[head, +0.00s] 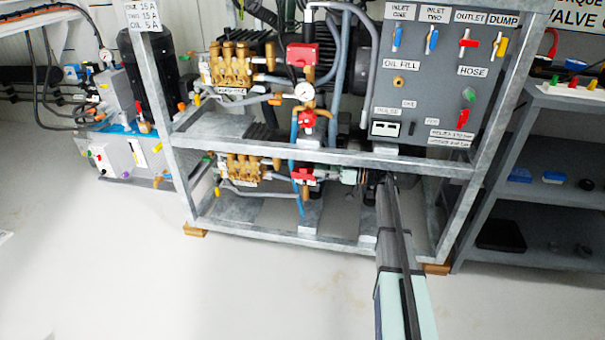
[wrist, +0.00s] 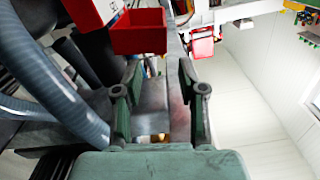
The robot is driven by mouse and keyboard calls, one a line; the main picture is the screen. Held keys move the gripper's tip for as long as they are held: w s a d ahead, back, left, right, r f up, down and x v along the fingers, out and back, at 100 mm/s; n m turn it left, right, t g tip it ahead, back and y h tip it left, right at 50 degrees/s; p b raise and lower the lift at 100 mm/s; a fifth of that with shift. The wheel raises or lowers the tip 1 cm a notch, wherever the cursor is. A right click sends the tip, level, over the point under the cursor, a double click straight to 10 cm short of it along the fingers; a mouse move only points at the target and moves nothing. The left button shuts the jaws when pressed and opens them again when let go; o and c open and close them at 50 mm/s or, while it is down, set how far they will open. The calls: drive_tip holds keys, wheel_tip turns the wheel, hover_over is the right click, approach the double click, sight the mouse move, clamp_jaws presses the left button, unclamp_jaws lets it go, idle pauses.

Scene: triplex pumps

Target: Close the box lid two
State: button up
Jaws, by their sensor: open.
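My gripper (wrist: 160,78) is open and empty in the wrist view, with its two green fingers apart. A red box (wrist: 140,34) lies beyond the fingertips, a little left of the gap and apart from them. A red panel (wrist: 84,13) beside it looks like its raised lid. In the head view my gripper (head: 350,176) reaches inside the lower bay of the frame, just right of a lower red box (head: 302,175). An upper red box (head: 303,56) sits above it. No number shows on either box, and the lower lid's angle is hard to tell.
The galvanized frame (head: 330,156) crosses above my arm. Brass pumps (head: 240,168) and a blue hose (head: 297,150) are left of my gripper. In the wrist view a thick grey hose (wrist: 58,85) runs close to the left finger. The right side there is open.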

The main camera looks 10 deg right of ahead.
sight(304, 171)
drive_tip(key=b+x, duration=0.2)
drive_tip(key=x, duration=0.5)
clamp_jaws()
